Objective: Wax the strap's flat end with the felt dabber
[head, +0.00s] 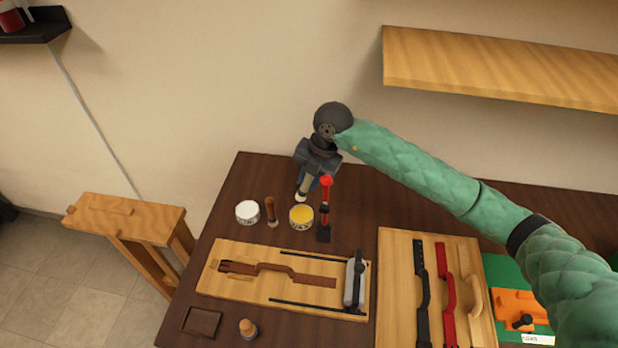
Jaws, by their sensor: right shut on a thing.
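My right gripper (311,180) is shut on the felt dabber (302,192), a pale stick with a white tip pointing down. The tip is just behind the open tin of yellow wax (301,217); whether it touches anything is hard to tell. The brown strap (277,270) lies on a light wooden board (230,288) at the front, well away from the dabber. Its right end is plain and flat, and its left end is wider. My left gripper is not in view.
A white tin (247,212), a wooden-handled tool (271,211) and a red-and-black tool (325,205) stand near the wax. A grey clamp (354,279) is at the board's right end. A second board (396,300) holds black, red and tan straps.

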